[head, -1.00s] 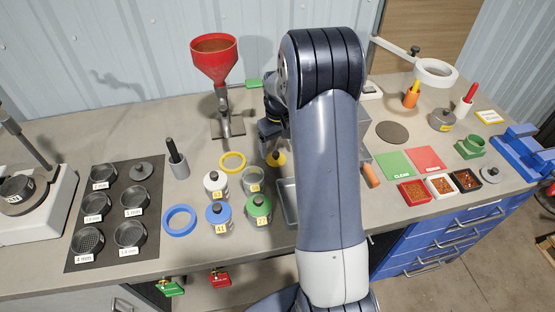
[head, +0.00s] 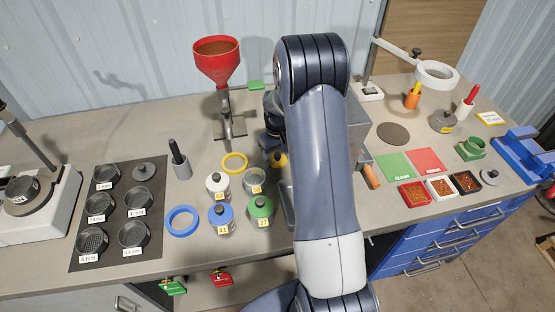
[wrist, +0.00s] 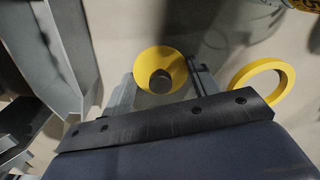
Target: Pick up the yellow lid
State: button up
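The yellow lid (wrist: 148,62) with a dark round knob (wrist: 160,81) shows in the wrist view, between the two fingers of my gripper (wrist: 162,82). The fingers stand apart, one on each side of the lid. I cannot tell whether they touch its edge. In the head view, the yellow lid (head: 280,160) lies on the bench just below my gripper (head: 273,143), partly hidden by it. The fingers are not clear there.
A yellow ring (wrist: 268,77) lies right of the lid in the wrist view; the head view shows it too (head: 234,163). Lidded jars, such as the green one (head: 260,207), stand in front. A red funnel (head: 216,62) stands behind. A grey metal box (head: 358,125) is close on the right.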

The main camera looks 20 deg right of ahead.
jog(key=c, duration=0.5)
jog(key=shift+o, duration=0.2)
jog(key=shift+r, duration=0.1)
